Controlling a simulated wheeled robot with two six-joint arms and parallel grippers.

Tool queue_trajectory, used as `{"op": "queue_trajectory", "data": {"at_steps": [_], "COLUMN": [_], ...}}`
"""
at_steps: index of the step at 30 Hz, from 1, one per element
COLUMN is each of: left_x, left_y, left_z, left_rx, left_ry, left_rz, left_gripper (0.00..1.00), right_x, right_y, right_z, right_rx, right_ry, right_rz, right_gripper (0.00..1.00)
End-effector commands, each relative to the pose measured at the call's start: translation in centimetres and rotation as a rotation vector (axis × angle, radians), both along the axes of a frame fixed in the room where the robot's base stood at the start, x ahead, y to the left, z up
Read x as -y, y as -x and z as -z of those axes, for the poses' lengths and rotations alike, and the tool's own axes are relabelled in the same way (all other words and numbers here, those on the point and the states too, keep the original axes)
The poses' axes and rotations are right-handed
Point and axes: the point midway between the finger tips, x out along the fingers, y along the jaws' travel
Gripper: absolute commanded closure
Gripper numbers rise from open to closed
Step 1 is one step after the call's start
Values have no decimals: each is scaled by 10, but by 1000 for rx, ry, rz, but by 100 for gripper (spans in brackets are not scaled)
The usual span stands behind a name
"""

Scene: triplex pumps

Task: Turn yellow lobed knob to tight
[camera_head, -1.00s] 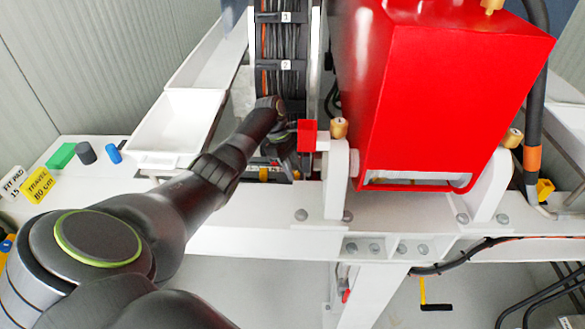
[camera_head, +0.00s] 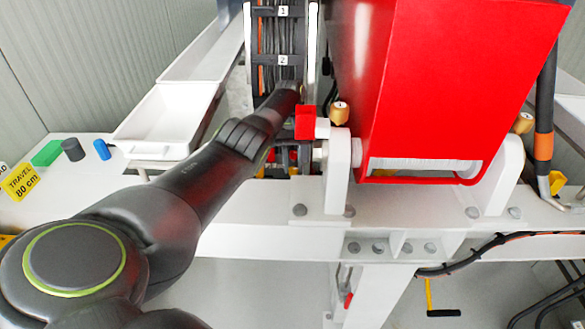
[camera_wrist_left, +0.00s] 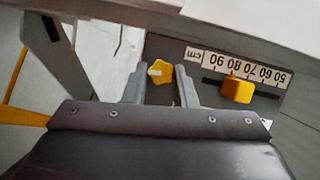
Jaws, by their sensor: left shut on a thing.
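The yellow lobed knob (camera_wrist_left: 162,68) shows in the left wrist view on a dark grey panel, with a pale mark on its face. My left gripper (camera_wrist_left: 161,80) has one finger on each side of the knob and is shut on it. In the head view my left arm reaches up to the dark assembly beside the red block, and its wrist hides the knob and fingertips there. My right gripper is in neither current view.
A cm scale (camera_wrist_left: 235,64) with a yellow slider (camera_wrist_left: 237,89) lies right of the knob. A large red housing (camera_head: 455,80), a small red block (camera_head: 305,122) and a brass fitting (camera_head: 339,112) stand close by the wrist. A white tray (camera_head: 165,120) is at left.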

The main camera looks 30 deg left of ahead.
Motion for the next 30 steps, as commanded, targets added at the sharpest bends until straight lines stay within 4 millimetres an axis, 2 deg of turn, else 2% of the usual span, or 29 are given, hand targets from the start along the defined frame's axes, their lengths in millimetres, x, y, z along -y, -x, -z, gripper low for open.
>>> {"op": "queue_trajectory", "data": {"at_steps": [10,26,27,30], "left_x": [1,1,1,1], "left_y": [-1,-1,-1,-1], "left_z": [1,0,0,0], "left_rx": [1,1,2,1], "left_ry": [0,0,1,0], "left_rz": [136,160,160,159], "left_gripper": [98,98,73,59], "right_x": [0,0,0,0], "right_y": [0,0,0,0], "right_z": [11,12,12,12], "right_rx": [0,0,0,0], "right_ry": [0,0,0,-1], "right_rz": [0,0,0,0], "right_gripper": [64,64,64,64]}}
